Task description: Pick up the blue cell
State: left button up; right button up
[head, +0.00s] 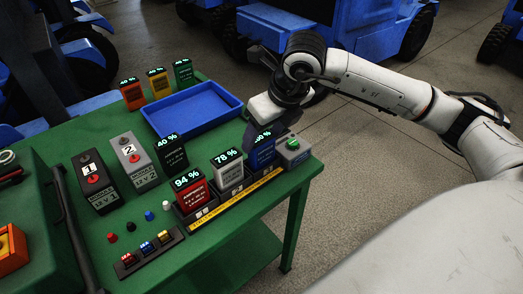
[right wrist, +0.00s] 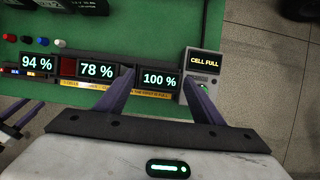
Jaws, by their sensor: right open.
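The blue cell (head: 262,158) stands upright at the right end of a row of cells in a black holder (head: 236,198) on the green table. Its display reads 100 %, and it also shows in the right wrist view (right wrist: 160,80). My right gripper (head: 259,137) is directly above and around the cell's top, pointing down. In the right wrist view its open fingers stand on the left and right sides of the 100 % display. I cannot tell whether they touch the cell.
A red cell (head: 192,193) and a grey cell (head: 227,171) share the row. A grey box (head: 293,151) with a green button sits close on the right; its screen reads CELL FULL. A blue tray (head: 193,108) lies behind. Black, orange, yellow and green cells stand farther back.

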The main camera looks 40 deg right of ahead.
jog(key=shift+x, duration=1.2)
jog(key=shift+r, duration=0.1)
jog(key=c, duration=1.3)
